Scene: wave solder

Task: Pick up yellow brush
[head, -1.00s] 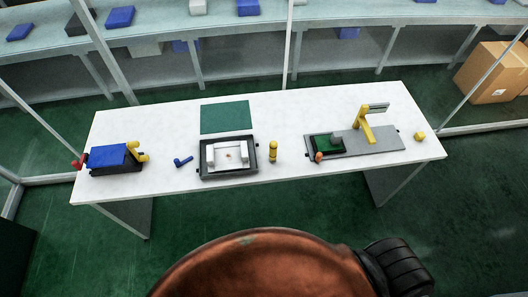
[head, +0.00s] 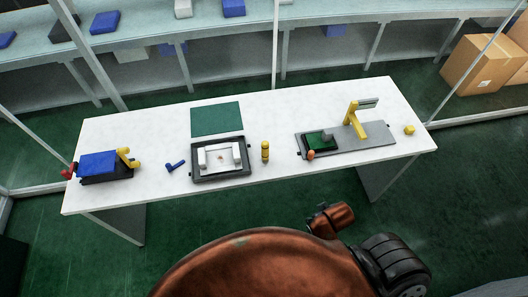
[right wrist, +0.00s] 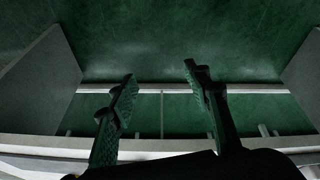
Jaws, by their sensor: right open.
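A small upright yellow piece (head: 265,151), which looks like the yellow brush, stands on the white table just right of the dark tray; its details are too small to tell. My right gripper (right wrist: 160,74) shows only in the right wrist view. Its two dark fingers are spread apart with nothing between them. Green floor and the table's underside and legs lie beyond them, and the brush is not in that view. My left gripper is in no view.
On the white table (head: 160,130) are a blue-topped box (head: 97,164), a blue tool (head: 175,166), a dark tray (head: 222,178) with a white fixture, a green mat (head: 216,119), a grey board (head: 370,138) with a yellow stand (head: 352,113), and a yellow knob (head: 409,130).

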